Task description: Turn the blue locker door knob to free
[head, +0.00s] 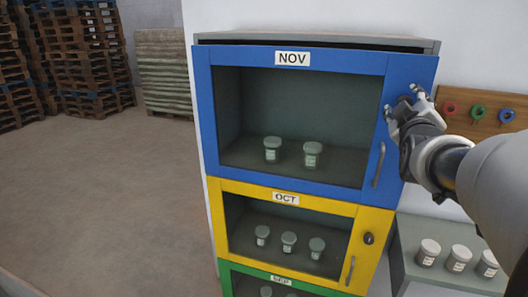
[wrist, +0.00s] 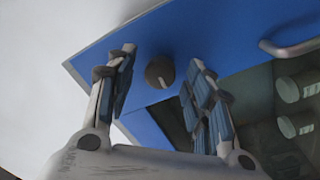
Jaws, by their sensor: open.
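The blue locker door (head: 300,186) carries the NOV label and has a window with two jars behind it. Its dark round knob (wrist: 160,72) shows in the wrist view, between and beyond my open fingers. In the head view my gripper (head: 408,98) hides the knob at the door's upper right. My gripper also shows in the wrist view (wrist: 160,80), open, with nothing between its pads; I cannot tell how far the fingertips are from the knob. The knob's pointer direction is not readable. The door's grey handle (head: 378,165) is below my gripper.
The yellow OCT door (head: 300,275) with its own dark knob (head: 369,238) lies below, and a green door (head: 228,280) under that. Jars (head: 460,257) stand on a grey surface at right. A wooden board (head: 482,112) with coloured rings hangs behind my arm. Floor at left is clear.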

